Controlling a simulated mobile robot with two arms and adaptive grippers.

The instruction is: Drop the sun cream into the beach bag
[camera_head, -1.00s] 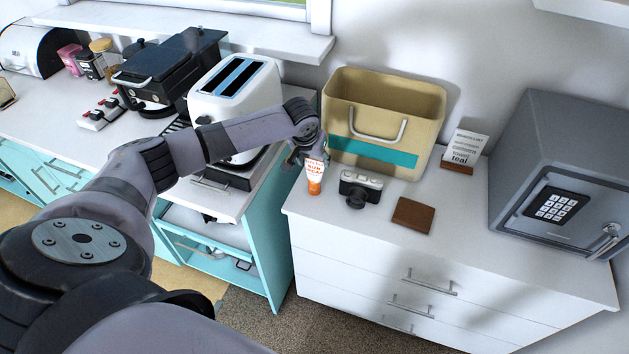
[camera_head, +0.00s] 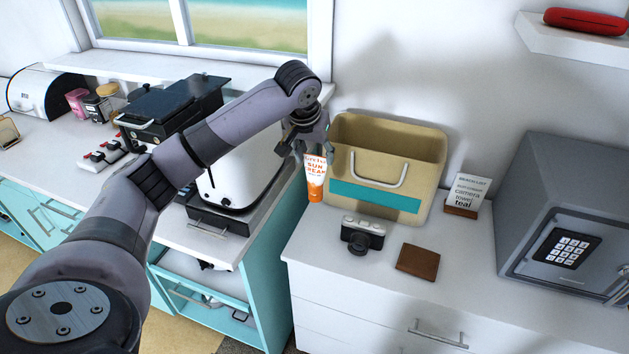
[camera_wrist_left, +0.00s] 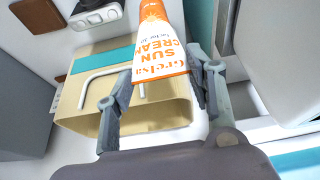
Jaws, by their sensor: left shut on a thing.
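The sun cream (camera_head: 315,178) is a white tube with orange print and an orange cap, cap pointing down. My left gripper (camera_head: 312,150) is shut on its upper end and holds it above the white dresser top, in front of the bag's left edge. The tube also shows between the fingers in the left wrist view (camera_wrist_left: 158,52). The beach bag (camera_head: 418,178) is tan with a teal stripe and a white handle. It stands open-topped on the dresser against the wall. My right gripper is not in view.
A camera (camera_head: 362,235) and a brown wallet (camera_head: 418,261) lie in front of the bag. A list card (camera_head: 467,193) stands to its right, then a grey safe (camera_head: 562,215). A white toaster (camera_head: 240,170) is left of the gripper. A shelf (camera_head: 575,40) hangs upper right.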

